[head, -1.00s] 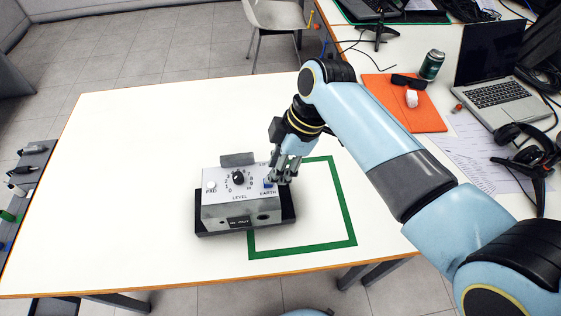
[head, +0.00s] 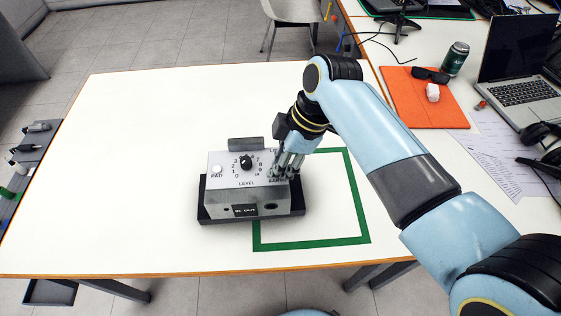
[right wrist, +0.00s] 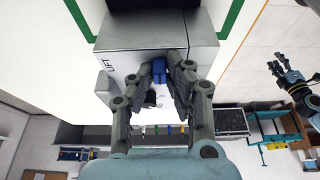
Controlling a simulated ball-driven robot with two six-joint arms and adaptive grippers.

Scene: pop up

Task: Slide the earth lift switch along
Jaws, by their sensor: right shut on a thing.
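A grey-white box (head: 225,204) with a black level knob (head: 246,162), a white PAD button (head: 217,169) and printed labels sits on a dark base on the white table. My right gripper (head: 282,175) is over the box's right side, at the EARTH/LIFT switch. In the right wrist view its two fingers (right wrist: 160,75) are shut on the small blue earth lift switch (right wrist: 159,68), with the LIFT label to the left. In the head view the fingers hide the switch.
A green square outline (head: 362,205) is marked on the table, partly under the box. The table's left part is clear. An orange folder (head: 420,108), a can (head: 454,59) and a laptop (head: 510,95) lie on another table at right.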

